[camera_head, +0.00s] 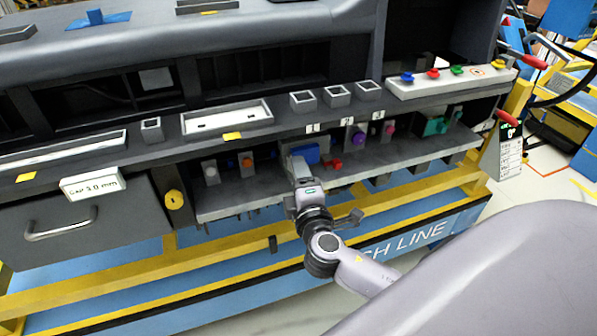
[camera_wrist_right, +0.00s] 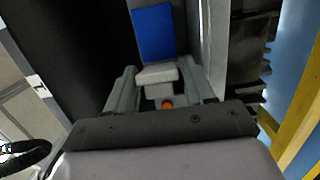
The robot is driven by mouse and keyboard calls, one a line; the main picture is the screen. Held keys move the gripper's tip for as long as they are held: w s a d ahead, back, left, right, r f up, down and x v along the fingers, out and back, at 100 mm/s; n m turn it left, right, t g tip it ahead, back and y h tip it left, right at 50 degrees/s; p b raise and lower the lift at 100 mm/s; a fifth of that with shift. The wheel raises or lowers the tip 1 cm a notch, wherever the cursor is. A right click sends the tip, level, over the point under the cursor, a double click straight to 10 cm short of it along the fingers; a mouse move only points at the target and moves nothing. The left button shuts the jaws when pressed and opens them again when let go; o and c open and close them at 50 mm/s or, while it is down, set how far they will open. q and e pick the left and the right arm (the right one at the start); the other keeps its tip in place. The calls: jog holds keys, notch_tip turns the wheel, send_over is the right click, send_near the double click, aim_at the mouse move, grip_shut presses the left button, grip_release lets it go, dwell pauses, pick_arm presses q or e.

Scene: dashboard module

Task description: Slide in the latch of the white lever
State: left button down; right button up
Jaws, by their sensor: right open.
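My right gripper (camera_head: 298,165) reaches in from the front to the lower shelf, near the label 1. In the right wrist view my right gripper (camera_wrist_right: 160,78) is open, with a finger on each side of a small light grey-white block (camera_wrist_right: 159,73). I cannot tell whether the fingers touch it. A blue block (camera_wrist_right: 153,33) lies just beyond; it also shows in the head view (camera_head: 312,153). An orange-red round end (camera_wrist_right: 167,103) shows between the fingers. Which part is the white lever's latch I cannot tell; the gripper hides part of it. My left gripper is out of view.
The lower shelf (camera_head: 240,199) also carries a fixture with a white knob (camera_head: 211,171), one with an orange knob (camera_head: 247,163), a red part (camera_head: 333,165) and a purple knob (camera_head: 358,137). The upper ledge (camera_head: 290,124) overhangs it. A drawer (camera_head: 85,222) stands at left.

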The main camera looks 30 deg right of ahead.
jog(key=shift+w+d, duration=0.15)
jog(key=shift+w, duration=0.35)
jog(key=c, duration=0.7)
jog(key=shift+a+f+m+g+h+b, duration=0.1)
jog(key=shift+a+m+g+h+b, duration=0.25)
jog(key=shift+m+g+h+b, duration=0.5)
jog(key=shift+c, duration=0.2)
jog(key=shift+w+a+m+g+h, duration=0.15)
jog(key=shift+m+h, duration=0.2)
jog(key=shift+h, duration=0.25)
jog(key=shift+s+m+g+h, duration=0.1)
jog(key=shift+m+h, duration=0.2)
jog(key=shift+h, duration=0.25)
jog(key=o, duration=0.7)
jog(key=shift+o, duration=0.2)
